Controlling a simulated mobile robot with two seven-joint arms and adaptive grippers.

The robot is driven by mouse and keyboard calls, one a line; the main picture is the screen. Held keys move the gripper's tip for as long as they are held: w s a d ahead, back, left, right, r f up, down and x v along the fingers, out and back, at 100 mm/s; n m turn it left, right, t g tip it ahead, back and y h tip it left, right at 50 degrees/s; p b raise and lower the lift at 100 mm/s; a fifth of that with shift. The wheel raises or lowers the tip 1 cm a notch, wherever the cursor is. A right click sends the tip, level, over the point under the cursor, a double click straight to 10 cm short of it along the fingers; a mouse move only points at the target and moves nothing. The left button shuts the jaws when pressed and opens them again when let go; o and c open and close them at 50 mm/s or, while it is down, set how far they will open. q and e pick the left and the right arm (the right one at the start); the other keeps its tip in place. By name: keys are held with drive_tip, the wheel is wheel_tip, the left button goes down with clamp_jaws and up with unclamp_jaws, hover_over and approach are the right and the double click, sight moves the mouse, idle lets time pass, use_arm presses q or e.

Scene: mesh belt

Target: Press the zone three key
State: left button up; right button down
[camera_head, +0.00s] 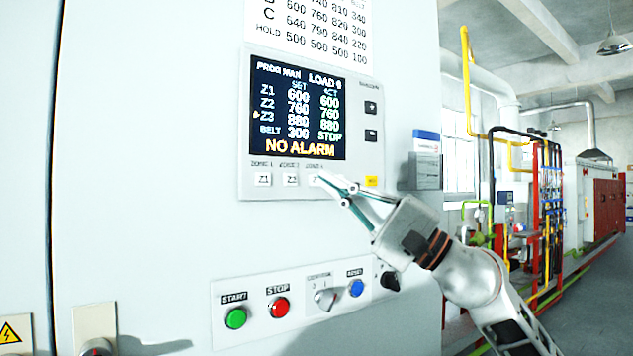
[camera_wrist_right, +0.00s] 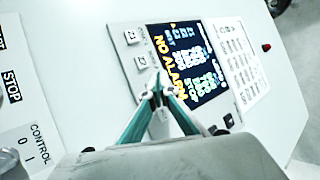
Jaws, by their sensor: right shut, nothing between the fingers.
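The control panel (camera_head: 370,185) carries a row of small white keys under its screen. The Z1 key (camera_head: 263,180) and Z2 key (camera_head: 290,180) are in plain view; they also show in the right wrist view, Z1 (camera_wrist_right: 131,37) and Z2 (camera_wrist_right: 141,62). The zone three key (camera_head: 312,180) is mostly covered by my right gripper's fingertips. My right gripper (camera_head: 321,179) is shut and empty, its tips at that key; I cannot tell whether they touch it. In the right wrist view the closed fingertips (camera_wrist_right: 157,77) hide the key. My left gripper is not in view.
The screen (camera_head: 298,108) reads NO ALARM, with a small marker beside the Z3 row. A yellow key (camera_head: 371,181) sits right of the gripper. Below are a green START button (camera_head: 235,318), red STOP button (camera_head: 279,307), a selector (camera_head: 325,298) and a blue button (camera_head: 356,288).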

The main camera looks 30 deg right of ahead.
drive_tip(key=shift+s+d+b, duration=0.2)
drive_tip(key=shift+s+b, duration=0.45)
drive_tip(key=shift+s, duration=1.8)
